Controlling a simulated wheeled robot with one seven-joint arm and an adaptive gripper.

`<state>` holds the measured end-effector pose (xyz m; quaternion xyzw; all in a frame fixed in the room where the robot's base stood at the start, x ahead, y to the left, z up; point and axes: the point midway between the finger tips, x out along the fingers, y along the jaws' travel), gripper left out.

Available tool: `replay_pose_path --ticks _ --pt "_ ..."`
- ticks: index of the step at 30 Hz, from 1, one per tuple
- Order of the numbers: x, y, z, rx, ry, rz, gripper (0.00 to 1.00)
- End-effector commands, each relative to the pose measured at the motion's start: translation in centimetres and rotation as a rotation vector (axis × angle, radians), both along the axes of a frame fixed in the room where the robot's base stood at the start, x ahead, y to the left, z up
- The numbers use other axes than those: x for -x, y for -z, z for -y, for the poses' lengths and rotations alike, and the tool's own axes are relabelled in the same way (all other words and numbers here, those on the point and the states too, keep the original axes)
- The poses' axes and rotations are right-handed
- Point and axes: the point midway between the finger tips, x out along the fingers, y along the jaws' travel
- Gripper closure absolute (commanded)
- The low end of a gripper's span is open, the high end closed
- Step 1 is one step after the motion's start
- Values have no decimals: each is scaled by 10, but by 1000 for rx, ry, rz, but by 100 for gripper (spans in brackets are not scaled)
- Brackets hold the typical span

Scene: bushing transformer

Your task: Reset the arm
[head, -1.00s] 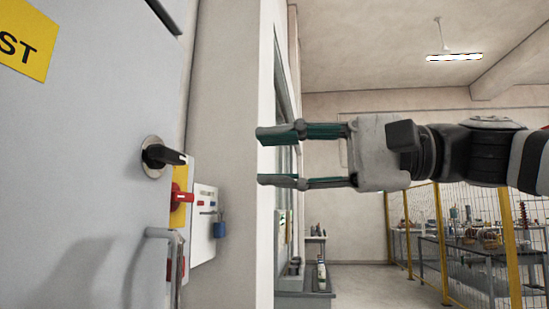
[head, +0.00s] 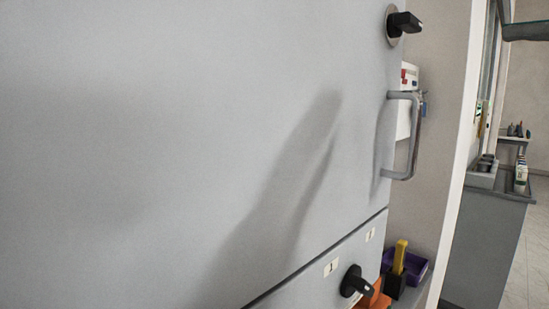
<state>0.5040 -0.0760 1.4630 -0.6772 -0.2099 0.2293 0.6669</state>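I see nothing held.
A large grey cabinet door (head: 180,130) fills the left and middle. A grey counter (head: 490,235) is at right.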

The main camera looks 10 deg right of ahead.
Motion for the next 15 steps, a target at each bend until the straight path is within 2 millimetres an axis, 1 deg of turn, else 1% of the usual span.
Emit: replay_pose_path --ticks 8,11,14,15 --pt "-14 34 -27 153 -9 -68 68" --pt "-20 54 -39 237 -16 -101 68" --pt "-24 79 -53 348 -30 -142 68" --pt "-25 92 -59 402 -40 -161 68"
